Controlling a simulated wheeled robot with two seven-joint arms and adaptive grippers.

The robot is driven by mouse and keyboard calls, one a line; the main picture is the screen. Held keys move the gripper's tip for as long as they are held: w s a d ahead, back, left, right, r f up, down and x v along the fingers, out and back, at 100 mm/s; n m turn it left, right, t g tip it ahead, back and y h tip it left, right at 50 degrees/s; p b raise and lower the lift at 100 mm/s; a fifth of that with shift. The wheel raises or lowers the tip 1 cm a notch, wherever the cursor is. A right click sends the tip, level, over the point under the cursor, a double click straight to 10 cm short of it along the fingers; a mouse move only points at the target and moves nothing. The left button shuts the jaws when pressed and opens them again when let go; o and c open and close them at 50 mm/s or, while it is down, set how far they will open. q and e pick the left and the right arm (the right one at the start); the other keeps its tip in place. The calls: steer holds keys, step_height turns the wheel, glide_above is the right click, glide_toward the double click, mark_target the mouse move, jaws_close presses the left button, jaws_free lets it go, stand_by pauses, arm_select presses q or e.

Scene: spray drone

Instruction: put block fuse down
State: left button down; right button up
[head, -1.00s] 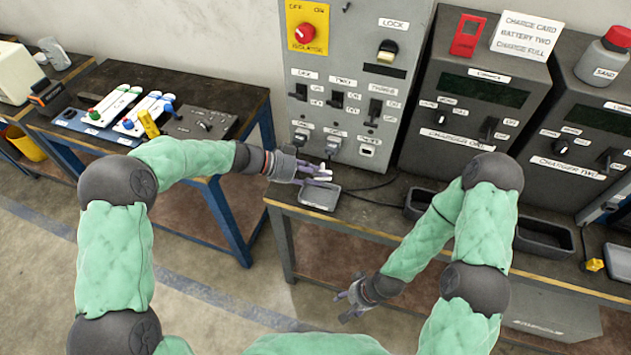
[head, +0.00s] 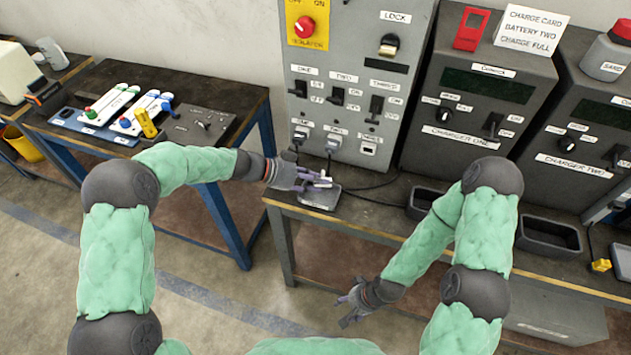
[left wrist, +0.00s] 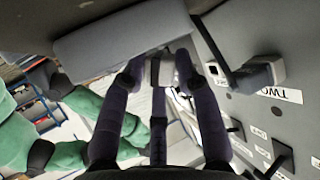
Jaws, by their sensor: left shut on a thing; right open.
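The block fuse is a small pale block (left wrist: 160,72) held between the fingers of my left gripper (left wrist: 158,78); it also shows as a small white piece in the head view (head: 323,183). My left gripper (head: 318,180) is shut on it, just over a small grey tray (head: 317,202) at the bench's left end. The tray shows in the left wrist view as a grey slab (left wrist: 120,42). Whether the fuse touches the tray is hidden by the fingers. My right gripper (head: 350,302) is open and empty, low in front of the bench.
A grey switch panel (head: 345,75) with plugs and cables stands close behind the tray. Charger one (head: 475,100) and charger two (head: 580,140) stand to the right, with dark empty trays (head: 550,238) before them. A tool table (head: 225,95) is at left, across a floor gap.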

arm_select(q)
steer(key=shift+f+b, duration=0.3)
steer(key=shift+b, duration=0.1)
steer(key=c, duration=0.9)
jaws_free()
steer(key=shift+r+p, duration=0.4)
steer(key=shift+p, duration=0.25)
steer(key=shift+r+p, duration=0.55)
steer(key=shift+p, duration=0.35)
steer(key=p+v, duration=0.2)
steer(key=v, duration=0.9)
steer(key=shift+a, duration=0.45)
steer(key=shift+f, duration=0.1)
